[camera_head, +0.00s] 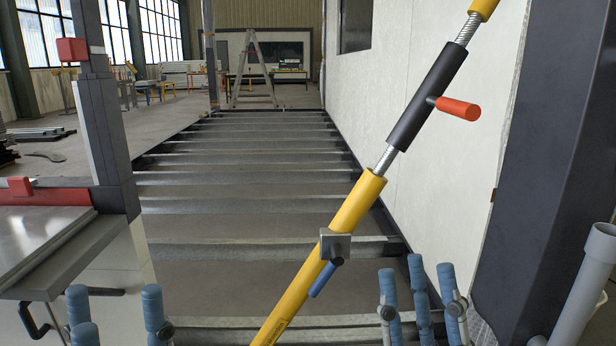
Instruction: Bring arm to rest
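My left gripper (117,308) is at the bottom left edge. Its blue fingers point up and stand well apart, with nothing between them. My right gripper (420,298) is at the bottom, right of centre. Its blue fingers also point up with gaps between them, and I see nothing held. The lower parts of both grippers and most of both arms are outside the picture.
A yellow diagonal brace (336,219) with a black sleeve (430,95) and red handle (459,108) crosses between the grippers. A dark post (552,150) and grey pipe (588,285) stand right. A metal-topped bench (35,240) is left. Floor beams (235,205) stretch ahead.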

